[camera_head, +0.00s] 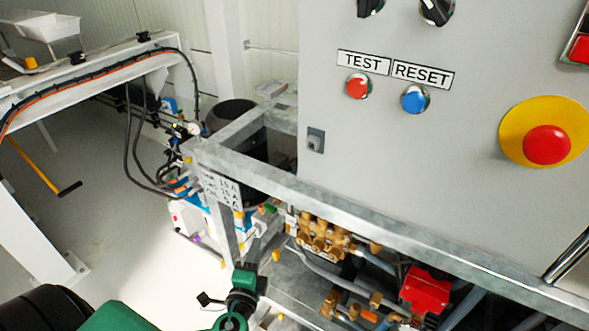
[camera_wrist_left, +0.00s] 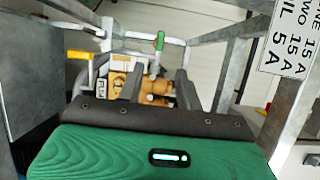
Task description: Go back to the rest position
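My left arm (camera_head: 115,318), green and black, comes in at the lower left of the head view. In the left wrist view two dark grey fingers (camera_wrist_left: 157,88) stand apart beyond the green wrist housing. The fittings' distance from the fingers cannot be told. My right gripper is in neither view.
A grey control panel (camera_head: 400,150) with TEST, RESET and emergency-stop buttons (camera_head: 547,145) stands at the right. A galvanised frame (camera_head: 300,195) encloses brass fittings (camera_head: 325,240), pipes and a red part (camera_head: 425,290). Open floor (camera_head: 110,210) lies left, beside a white beam (camera_head: 90,80).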

